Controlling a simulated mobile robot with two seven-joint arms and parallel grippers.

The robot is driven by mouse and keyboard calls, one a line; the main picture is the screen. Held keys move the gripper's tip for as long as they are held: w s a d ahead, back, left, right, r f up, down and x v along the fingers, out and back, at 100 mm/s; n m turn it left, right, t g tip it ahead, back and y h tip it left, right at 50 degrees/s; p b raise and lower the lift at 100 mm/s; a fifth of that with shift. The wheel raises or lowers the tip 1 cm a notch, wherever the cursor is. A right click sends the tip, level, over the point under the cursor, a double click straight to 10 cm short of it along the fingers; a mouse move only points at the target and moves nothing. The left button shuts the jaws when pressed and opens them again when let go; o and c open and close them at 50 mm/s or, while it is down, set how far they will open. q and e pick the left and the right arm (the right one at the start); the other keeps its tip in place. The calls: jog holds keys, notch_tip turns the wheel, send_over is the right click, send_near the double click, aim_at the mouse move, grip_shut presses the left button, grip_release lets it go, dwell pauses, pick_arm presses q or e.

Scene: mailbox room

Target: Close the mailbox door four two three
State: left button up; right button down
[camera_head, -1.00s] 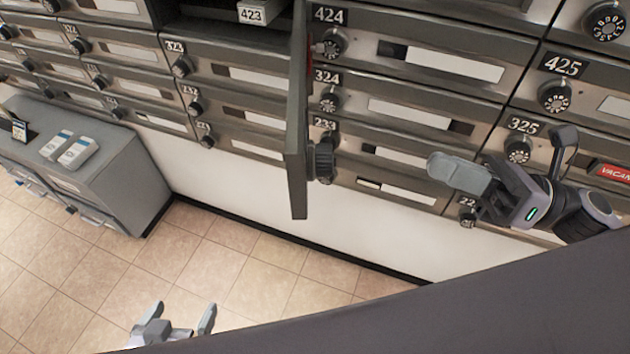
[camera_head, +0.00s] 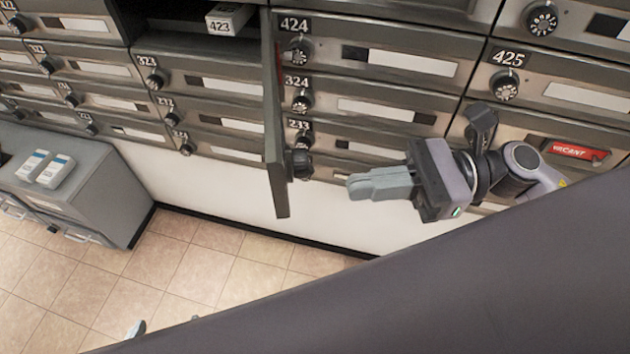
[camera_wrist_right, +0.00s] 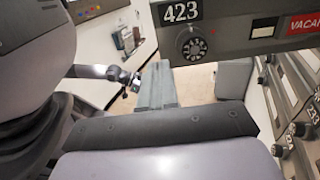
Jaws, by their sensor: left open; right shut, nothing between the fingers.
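The mailbox door 423 (camera_head: 275,130) stands swung open, seen nearly edge-on in the head view. Its dial knob (camera_head: 299,164) faces right, towards my right gripper. The right wrist view shows the door's outer face (camera_wrist_right: 230,38) with the 423 plate and dial. The open compartment (camera_head: 165,38) is dark, with a white box marked 423 (camera_head: 228,18) at its opening. My right gripper (camera_head: 352,187) is shut and empty, to the right of the door with a gap between them. My left gripper (camera_head: 166,326) is open at the bottom edge, only its fingertips showing.
Closed mailboxes fill the wall, including 424 (camera_head: 390,52) and 425 (camera_head: 560,85). A grey cabinet (camera_head: 85,185) with two small white boxes on top stands at the left. The tiled floor (camera_head: 200,270) below the door is clear.

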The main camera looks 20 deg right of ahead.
jog(key=p+x, duration=0.2)
jog(key=x, duration=0.5)
dwell(0.3)
jog(key=shift+a, duration=0.15)
